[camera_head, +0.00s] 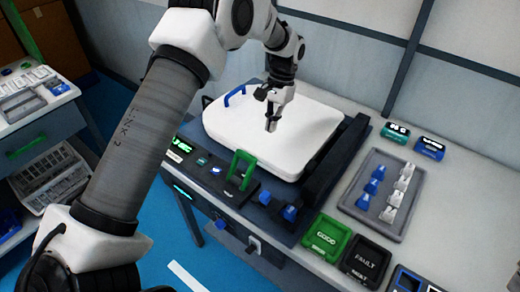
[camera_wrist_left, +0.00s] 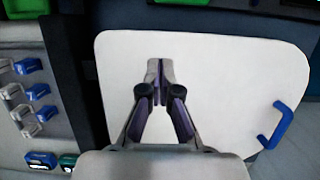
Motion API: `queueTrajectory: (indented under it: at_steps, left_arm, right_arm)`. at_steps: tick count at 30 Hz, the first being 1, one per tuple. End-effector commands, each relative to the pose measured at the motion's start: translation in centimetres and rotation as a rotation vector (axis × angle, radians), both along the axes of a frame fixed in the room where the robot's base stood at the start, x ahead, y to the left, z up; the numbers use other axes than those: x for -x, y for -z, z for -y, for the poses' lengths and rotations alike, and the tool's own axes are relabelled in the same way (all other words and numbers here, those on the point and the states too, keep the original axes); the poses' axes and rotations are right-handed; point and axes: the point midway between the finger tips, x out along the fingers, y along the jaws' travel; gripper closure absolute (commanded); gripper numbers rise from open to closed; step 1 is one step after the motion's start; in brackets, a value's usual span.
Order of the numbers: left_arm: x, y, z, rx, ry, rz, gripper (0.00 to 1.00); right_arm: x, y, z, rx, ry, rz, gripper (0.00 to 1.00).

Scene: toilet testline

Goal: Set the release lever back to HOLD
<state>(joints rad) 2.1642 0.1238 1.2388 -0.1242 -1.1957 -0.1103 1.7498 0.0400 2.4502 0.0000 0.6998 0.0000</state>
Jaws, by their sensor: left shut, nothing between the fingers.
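My left gripper (camera_head: 271,124) is shut and empty, over the white toilet lid (camera_head: 225,125). In the left wrist view the fingertips (camera_wrist_left: 158,68) meet over the bare white lid (camera_wrist_left: 240,70). I cannot tell for sure which control is the release lever, and no HOLD label is readable. A green loop handle (camera_head: 241,168) stands on the dark panel along the lid's front edge. A blue knob (camera_head: 220,224) and a small pale-tipped control (camera_head: 254,245) are on the bench front below. My gripper is apart from all of these. My right gripper is not in view.
A blue handle (camera_head: 234,95) is on the lid's far left edge. A grey tray (camera_head: 375,222) of blue and white parts, a green GOOD bin (camera_head: 327,238) and a black FAULT bin (camera_head: 366,261) stand to the right.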

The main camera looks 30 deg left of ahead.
Motion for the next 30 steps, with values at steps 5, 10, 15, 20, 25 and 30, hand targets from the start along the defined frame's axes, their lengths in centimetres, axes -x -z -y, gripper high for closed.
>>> queueTrajectory:
  at_steps: [5, 10, 15, 20, 25, 30]
  left_arm:
    - [1.0, 2.9, -0.1, 0.000, 0.000, -0.006, 1.00]
    - [2.0, 6.4, -0.1, 0.001, 0.000, -0.005, 1.00]
    - [3.6, 7.4, -0.3, 0.001, 0.000, -0.001, 1.00]
    - [5.4, 6.5, -0.4, 0.001, -0.001, -0.002, 1.00]
    - [5.9, 6.5, -0.5, 0.001, 0.000, -0.001, 1.00]
    - [5.8, 6.5, -0.5, 0.000, 0.000, -0.001, 1.00]
  right_arm:
    - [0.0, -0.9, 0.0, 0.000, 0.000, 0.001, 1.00]
    - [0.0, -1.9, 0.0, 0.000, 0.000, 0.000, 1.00]
    - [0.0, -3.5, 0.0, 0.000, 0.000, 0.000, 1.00]
    - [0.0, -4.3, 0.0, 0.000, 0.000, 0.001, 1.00]
    - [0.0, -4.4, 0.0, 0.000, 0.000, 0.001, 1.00]
    - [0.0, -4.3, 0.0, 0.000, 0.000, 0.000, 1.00]
